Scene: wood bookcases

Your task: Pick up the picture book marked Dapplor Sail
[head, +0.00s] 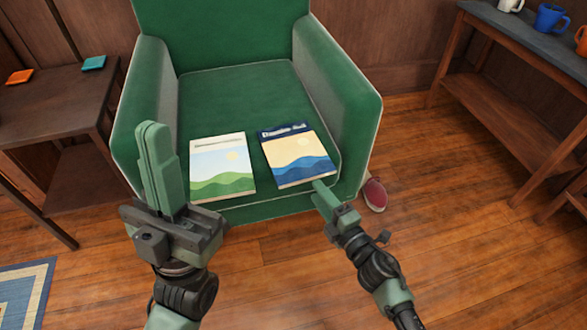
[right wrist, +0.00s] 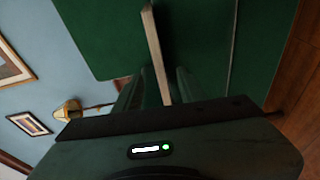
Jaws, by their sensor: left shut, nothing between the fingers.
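Two picture books lie on the seat of a green armchair (head: 235,95). The right one (head: 297,158) has a dark blue title band, a cream sky and blue waves. Its blurred title seems to start with D, fitting Dapplor Sail. The left one (head: 222,168) has green hills and an unreadable title. My right gripper (head: 319,187) is at the right book's front edge. In the right wrist view a thin pale book edge (right wrist: 154,45) runs between the fingers of my right gripper (right wrist: 157,88), which look spread with gaps beside it. My left gripper (head: 154,130) is shut and empty, left of the books.
The chair's armrests (head: 340,75) flank the seat. A side table (head: 60,100) with orange and teal items stands left. A shelf table (head: 530,45) with mugs stands right. A red shoe (head: 375,194) is by the chair. The wood floor in front is mostly clear.

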